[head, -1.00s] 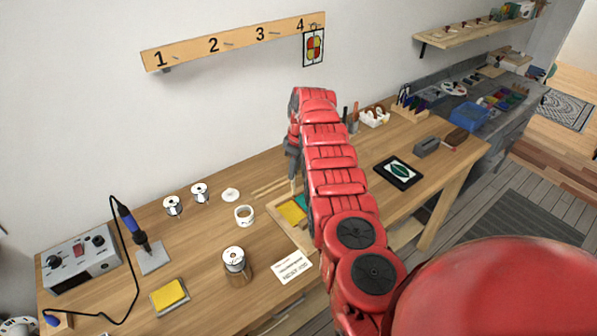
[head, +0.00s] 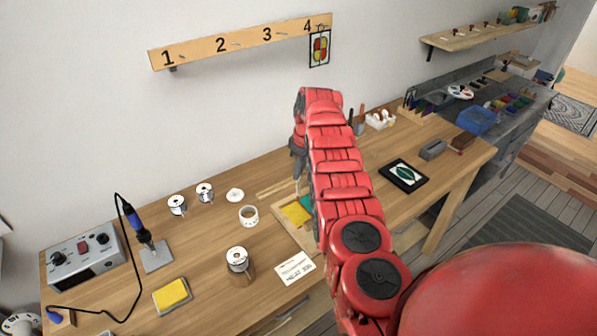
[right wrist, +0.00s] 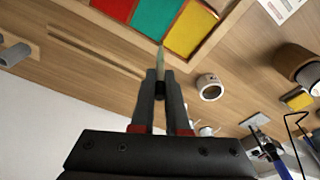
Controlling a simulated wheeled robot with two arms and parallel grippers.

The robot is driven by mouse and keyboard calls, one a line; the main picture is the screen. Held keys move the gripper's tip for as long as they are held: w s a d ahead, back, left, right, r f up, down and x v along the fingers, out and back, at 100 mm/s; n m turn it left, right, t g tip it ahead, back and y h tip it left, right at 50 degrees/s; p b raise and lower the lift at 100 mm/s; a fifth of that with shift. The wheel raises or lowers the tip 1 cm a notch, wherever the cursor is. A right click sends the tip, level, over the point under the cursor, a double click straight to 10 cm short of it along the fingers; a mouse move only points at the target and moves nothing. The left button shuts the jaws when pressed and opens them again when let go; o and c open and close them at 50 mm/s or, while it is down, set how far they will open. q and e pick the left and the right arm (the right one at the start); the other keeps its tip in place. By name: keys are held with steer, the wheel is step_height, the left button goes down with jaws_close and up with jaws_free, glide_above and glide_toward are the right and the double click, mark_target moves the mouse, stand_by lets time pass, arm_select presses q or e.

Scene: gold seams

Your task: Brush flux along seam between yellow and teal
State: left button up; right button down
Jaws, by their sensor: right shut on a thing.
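The yellow glass piece (head: 296,213) and the teal piece (head: 306,201) lie side by side in a wooden frame on the bench, partly hidden by my right arm. In the right wrist view the yellow piece (right wrist: 191,31) and teal piece (right wrist: 155,14) meet along a thin seam, with a red piece (right wrist: 111,7) beyond the teal. My right gripper (right wrist: 161,84) is shut on a slim brush (right wrist: 160,57), whose pale tip points at the near end of the yellow-teal seam. I cannot tell whether the tip touches. The right gripper (head: 298,165) also shows in the head view. My left gripper is out of view.
A white tape roll (head: 249,215), solder spools, a jar (head: 239,264) and a paper card (head: 295,268) lie left of and in front of the frame. A soldering iron (head: 134,219) stands by its station (head: 84,254). A yellow sponge (head: 172,294) is at the front left.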

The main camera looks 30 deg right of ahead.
steer(key=shift+f, duration=0.3)
stand_by(0.7)
steer(key=shift+b, duration=0.6)
stand_by(0.8)
steer(key=shift+s+p, duration=0.3)
steer(key=shift+s, duration=0.6)
stand_by(0.4)
steer(key=shift+s, duration=0.3)
steer(key=shift+s+d, duration=0.1)
steer(key=shift+s, duration=0.55)
steer(key=shift+s+r+p, duration=0.1)
steer(key=shift+s+p, duration=0.6)
steer(key=shift+p, duration=0.95)
steer(key=shift+s+d+p, duration=0.1)
steer(key=shift+s+p, duration=0.4)
steer(key=shift+p, duration=0.15)
